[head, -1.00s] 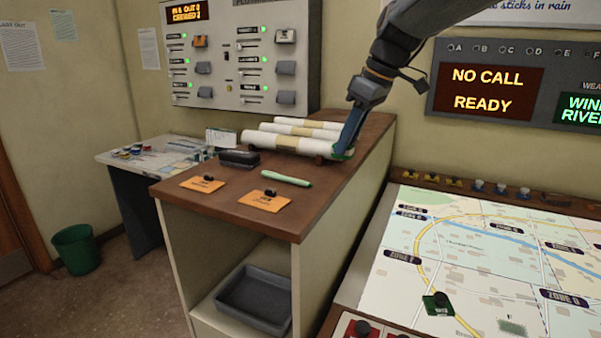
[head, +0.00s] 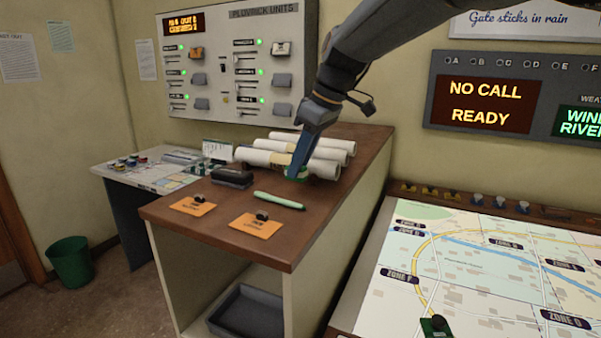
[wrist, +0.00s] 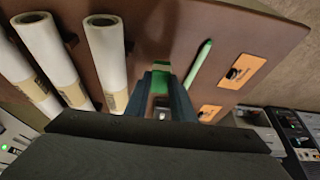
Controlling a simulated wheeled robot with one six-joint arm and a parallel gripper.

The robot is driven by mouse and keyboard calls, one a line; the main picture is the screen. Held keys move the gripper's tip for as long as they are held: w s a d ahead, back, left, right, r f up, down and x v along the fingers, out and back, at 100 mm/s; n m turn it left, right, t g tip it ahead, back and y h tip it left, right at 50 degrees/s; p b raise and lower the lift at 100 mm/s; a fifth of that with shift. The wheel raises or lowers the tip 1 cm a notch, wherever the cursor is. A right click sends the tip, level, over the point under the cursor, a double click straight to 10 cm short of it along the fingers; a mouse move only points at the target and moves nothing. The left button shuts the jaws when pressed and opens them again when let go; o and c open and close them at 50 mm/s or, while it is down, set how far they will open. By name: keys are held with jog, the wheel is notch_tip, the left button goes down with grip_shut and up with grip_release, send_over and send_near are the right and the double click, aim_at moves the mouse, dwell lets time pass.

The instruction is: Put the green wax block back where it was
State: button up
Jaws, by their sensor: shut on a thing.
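The green wax block (head: 295,174) is between the fingertips of my gripper (head: 297,172), low over the brown cabinet top (head: 345,190). In the head view the blue-grey fingers hide much of the block. The wrist view also shows the green block (wrist: 161,67) at the tips of my gripper (wrist: 161,84), which is shut on it. The block is in front of the paper rolls, between them and the light-green pen (head: 279,200). I cannot tell whether it touches the cabinet top.
Several white paper rolls (head: 318,152) lie just behind my gripper. A black stapler-like item (head: 232,178) and two orange cards (head: 193,206) sit to the left and front. The cabinet's right part is bare. The map table (head: 480,270) stands at the right.

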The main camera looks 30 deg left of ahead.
aim_at(304, 168)
jog(key=shift+f+p, duration=0.4)
jog(key=shift+f, duration=1.15)
jog(key=shift+f, duration=0.15)
jog(key=o, duration=1)
jog(key=shift+w+d+r, duration=0.1)
jog(key=shift+r, duration=0.4)
jog(key=b+v, duration=0.3)
jog(key=v, duration=0.8)
jog(key=shift+d+r, duration=0.1)
jog(key=shift+r, duration=0.05)
